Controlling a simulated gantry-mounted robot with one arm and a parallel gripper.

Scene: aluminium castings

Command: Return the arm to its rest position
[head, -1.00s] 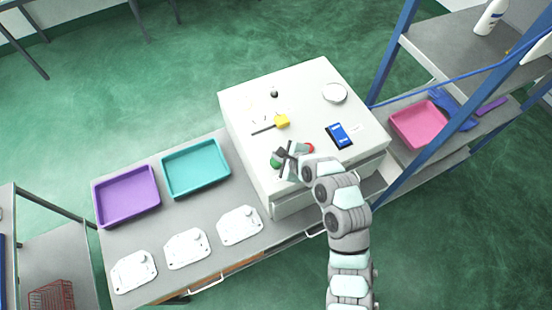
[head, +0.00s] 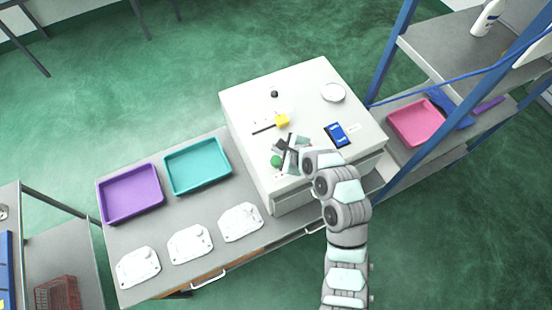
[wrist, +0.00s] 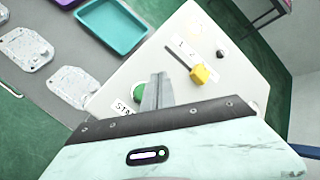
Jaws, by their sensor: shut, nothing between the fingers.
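My gripper (head: 286,147) is shut with nothing between its fingers. In the head view it hangs over the front part of the white cabinet top (head: 240,105), beside the green button (head: 276,161). In the wrist view its closed fingers (wrist: 157,92) point across the cabinet top, over a label that they partly cover. My arm reaches in from the lower right and hides part of the cabinet's front.
Purple (head: 130,219) and teal (head: 197,187) trays and white castings (head: 190,243) lie left. A blue-post shelf (head: 393,50) stands right.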

